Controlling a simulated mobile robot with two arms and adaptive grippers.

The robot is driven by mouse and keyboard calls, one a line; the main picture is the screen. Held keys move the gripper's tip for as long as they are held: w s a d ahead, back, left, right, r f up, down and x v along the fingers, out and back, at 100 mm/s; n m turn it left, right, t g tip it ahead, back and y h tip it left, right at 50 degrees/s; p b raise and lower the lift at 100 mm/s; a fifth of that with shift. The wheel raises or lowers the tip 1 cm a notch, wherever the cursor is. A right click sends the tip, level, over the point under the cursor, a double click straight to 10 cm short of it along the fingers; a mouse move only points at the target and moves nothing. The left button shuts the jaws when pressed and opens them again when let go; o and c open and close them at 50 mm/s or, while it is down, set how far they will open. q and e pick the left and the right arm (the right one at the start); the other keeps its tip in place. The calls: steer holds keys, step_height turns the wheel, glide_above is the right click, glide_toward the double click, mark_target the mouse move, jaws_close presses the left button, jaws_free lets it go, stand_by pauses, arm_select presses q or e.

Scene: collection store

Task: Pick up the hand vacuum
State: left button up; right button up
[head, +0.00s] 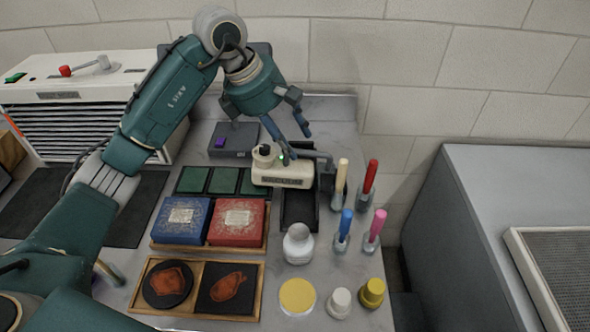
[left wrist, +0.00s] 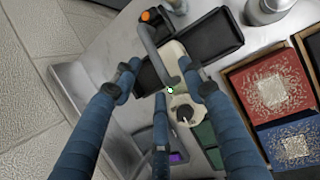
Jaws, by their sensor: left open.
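The hand vacuum (head: 283,174) is a cream body with a dark label, a black knob, a small green light and a grey handle or nozzle toward the right. It lies on the grey counter, partly over a black tray (head: 300,212). My left gripper (head: 289,142) is open just above it, fingers pointing down. My right gripper is not in view.
Blue (head: 181,219) and red (head: 238,221) boxes stand left of a white bottle (head: 298,244). Upright coloured-handled tools, such as a red one (head: 370,177), stand close on the right. A dark box (head: 233,139) sits behind. The wall is close behind the counter.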

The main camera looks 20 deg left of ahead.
mark_target(298, 150)
arm_select(q)
steer(key=x, duration=0.1)
steer(key=p+x, duration=0.1)
steer(key=x, duration=0.1)
steer(key=p+x, duration=0.1)
steer(key=x, duration=0.1)
steer(key=shift+w+a+f, duration=0.1)
steer(key=shift+w+a, duration=0.15)
steer(key=shift+a, duration=0.1)
steer(key=shift+w+d+f, duration=0.1)
steer(key=shift+d+f, duration=0.05)
steer(key=shift+f, duration=0.15)
jaws_close()
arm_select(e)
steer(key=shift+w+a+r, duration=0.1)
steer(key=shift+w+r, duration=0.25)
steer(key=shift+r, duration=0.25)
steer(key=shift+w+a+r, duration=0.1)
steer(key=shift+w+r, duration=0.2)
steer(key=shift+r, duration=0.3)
